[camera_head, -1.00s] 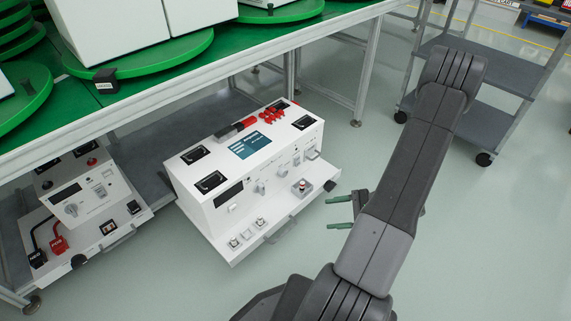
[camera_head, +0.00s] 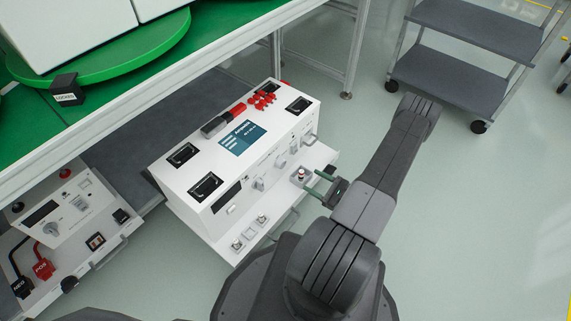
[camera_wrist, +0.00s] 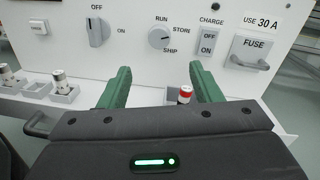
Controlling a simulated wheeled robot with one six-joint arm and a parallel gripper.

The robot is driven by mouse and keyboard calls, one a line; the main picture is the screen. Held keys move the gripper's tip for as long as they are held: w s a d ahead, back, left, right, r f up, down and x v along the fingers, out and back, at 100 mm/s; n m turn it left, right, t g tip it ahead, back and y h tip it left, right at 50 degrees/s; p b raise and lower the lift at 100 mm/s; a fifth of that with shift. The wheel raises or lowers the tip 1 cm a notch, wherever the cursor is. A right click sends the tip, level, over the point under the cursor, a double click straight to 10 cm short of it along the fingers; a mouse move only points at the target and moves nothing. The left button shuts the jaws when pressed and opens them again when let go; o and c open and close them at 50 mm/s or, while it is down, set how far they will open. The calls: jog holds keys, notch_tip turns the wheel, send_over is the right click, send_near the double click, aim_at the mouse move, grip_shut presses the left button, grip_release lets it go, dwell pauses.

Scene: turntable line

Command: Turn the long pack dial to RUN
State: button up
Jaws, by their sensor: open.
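The long pack (camera_head: 215,165) is a white box with a sloped top and a front panel, under the green-topped bench. Its dial (camera_wrist: 160,38) is a round grey knob in the wrist view, labelled RUN above, STORE at right and SHIP below. Its pointer appears to lean right, towards STORE. My gripper (camera_wrist: 159,70) has two green fingers, spread apart and empty, below and in front of the dial without touching it. In the head view my gripper (camera_head: 314,181) is at the panel's right part. A red-topped post (camera_wrist: 185,96) shows between the fingers, nearer the right one.
An OFF switch knob (camera_wrist: 97,31) sits left of the dial; a CHARGE switch (camera_wrist: 208,42) and FUSE handle (camera_wrist: 250,52) sit right. Small sockets (camera_wrist: 64,88) stand on the ledge. A shorter pack (camera_head: 62,215) is at left. A grey cart (camera_head: 470,75) stands behind; floor at right is clear.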

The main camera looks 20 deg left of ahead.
aim_at(283, 165)
jog(key=b+x, duration=0.2)
jog(key=x, duration=1)
jog(key=shift+a, duration=0.3)
jog(key=shift+c, duration=0.5)
jog(key=c, duration=0.9)
